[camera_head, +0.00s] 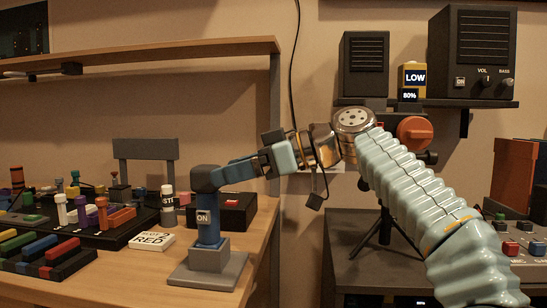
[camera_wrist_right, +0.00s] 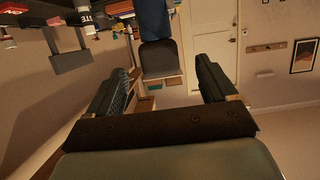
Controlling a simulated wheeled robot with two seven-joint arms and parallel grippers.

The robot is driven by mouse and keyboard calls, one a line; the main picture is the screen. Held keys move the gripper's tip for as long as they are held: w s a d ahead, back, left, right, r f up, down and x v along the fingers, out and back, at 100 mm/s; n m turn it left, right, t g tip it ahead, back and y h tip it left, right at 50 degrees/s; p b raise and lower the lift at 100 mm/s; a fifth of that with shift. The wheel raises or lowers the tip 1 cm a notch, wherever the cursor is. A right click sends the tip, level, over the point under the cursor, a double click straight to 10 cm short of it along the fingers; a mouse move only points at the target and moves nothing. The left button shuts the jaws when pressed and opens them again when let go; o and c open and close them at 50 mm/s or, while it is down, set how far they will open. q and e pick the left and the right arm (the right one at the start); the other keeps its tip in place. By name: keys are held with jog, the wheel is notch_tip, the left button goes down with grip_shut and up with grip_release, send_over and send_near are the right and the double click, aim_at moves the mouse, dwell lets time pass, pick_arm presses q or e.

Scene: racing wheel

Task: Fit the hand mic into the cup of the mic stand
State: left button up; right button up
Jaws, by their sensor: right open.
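The hand mic (camera_head: 207,228) has a blue handle with an ON label and a dark head. It stands upright, with its lower end in the grey cup of the mic stand (camera_head: 179,277), whose square base rests on the wooden table. How deep it sits is hidden by the cup wall. My right gripper (camera_head: 222,175) is open beside the mic's head. In the right wrist view, the mic's dark head (camera_wrist_right: 160,60) shows between the spread fingers of my right gripper (camera_wrist_right: 162,78); I cannot tell if they touch it. My left gripper is out of view.
A black tripod (camera_head: 384,233) stands on the right-hand cabinet, with speakers (camera_head: 472,52) on the shelf above.

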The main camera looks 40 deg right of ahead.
jog(key=p+v, duration=0.1)
jog(key=v, duration=0.7)
